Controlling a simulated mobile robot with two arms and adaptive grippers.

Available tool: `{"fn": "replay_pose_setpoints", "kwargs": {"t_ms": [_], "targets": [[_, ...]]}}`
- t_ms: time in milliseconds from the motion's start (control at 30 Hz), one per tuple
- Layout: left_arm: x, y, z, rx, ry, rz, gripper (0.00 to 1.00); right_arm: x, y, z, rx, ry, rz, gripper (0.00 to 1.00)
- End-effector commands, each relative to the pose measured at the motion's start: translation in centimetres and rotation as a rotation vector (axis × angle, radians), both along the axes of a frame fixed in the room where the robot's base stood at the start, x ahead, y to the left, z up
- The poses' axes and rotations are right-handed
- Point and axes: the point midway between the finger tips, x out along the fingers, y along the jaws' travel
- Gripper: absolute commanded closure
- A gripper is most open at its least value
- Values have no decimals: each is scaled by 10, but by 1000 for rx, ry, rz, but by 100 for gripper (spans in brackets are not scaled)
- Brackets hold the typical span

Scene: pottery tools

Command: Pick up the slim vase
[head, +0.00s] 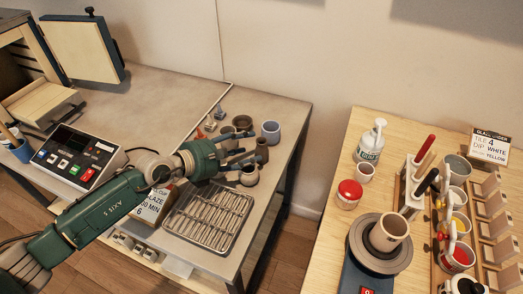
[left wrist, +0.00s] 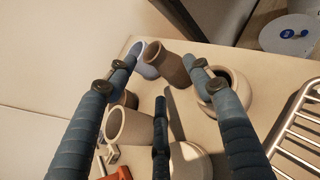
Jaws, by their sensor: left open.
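Several small pottery vessels stand together on the grey table. A narrow brown vessel (head: 262,150), which also shows in the left wrist view (left wrist: 172,69), looks the slimmest; I cannot tell for sure that it is the slim vase. A blue-grey cup (head: 270,132) stands beside it, also in the left wrist view (left wrist: 150,57). My left gripper (head: 243,153) is open and empty over the group. In the left wrist view its fingers (left wrist: 163,76) spread around the brown vessel's near side, with no clear contact. The fingers hide parts of other vessels. My right gripper is not in view.
A round pot (left wrist: 231,88) and a beige cup (left wrist: 124,126) crowd the fingers. A metal rack (head: 210,216) lies in front. A control box (head: 79,157) stands at left. A wooden table (head: 328,235) with a pottery wheel (head: 380,262) is at right, across a gap.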

Motion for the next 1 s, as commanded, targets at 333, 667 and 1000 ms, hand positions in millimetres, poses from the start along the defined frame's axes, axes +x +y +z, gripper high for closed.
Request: {"fn": "replay_pose_setpoints", "kwargs": {"t_ms": [333, 667, 1000], "targets": [[22, -25, -11, -1, -1, 0, 48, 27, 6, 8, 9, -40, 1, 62], [22, -25, -11, 0, 0, 0, 80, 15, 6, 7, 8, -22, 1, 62], [21, -24, -13, 2, 3, -1, 89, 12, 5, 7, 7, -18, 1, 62]]}}
